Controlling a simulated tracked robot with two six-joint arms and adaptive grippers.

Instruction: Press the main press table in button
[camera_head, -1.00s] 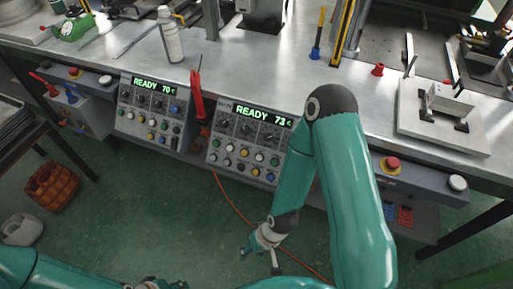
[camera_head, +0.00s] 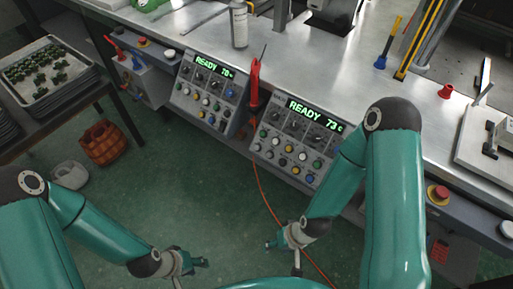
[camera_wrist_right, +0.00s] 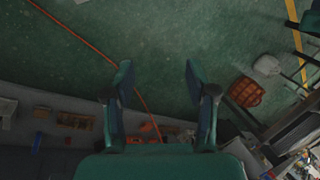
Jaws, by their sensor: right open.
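Two control panels are set along the front of the metal bench in the head view. The left panel (camera_head: 203,93) reads READY 70 and the right panel (camera_head: 294,142) reads READY 73. Both carry dark knobs and rows of coloured buttons. The button labels are too small to read, so I cannot tell which is the table in button. My right gripper (camera_head: 273,243) is below the right panel, apart from it. In the right wrist view the right gripper (camera_wrist_right: 158,75) is open and empty. My left gripper (camera_head: 200,264) is low over the floor, its fingers too small to judge.
A red-handled tool (camera_head: 254,80) hangs between the panels. An orange hose (camera_head: 260,196) runs down to the floor. A red emergency button (camera_head: 438,193) is on the bench front at right. A rack with a tray (camera_head: 43,92) and a brown basket (camera_head: 103,144) stand at left.

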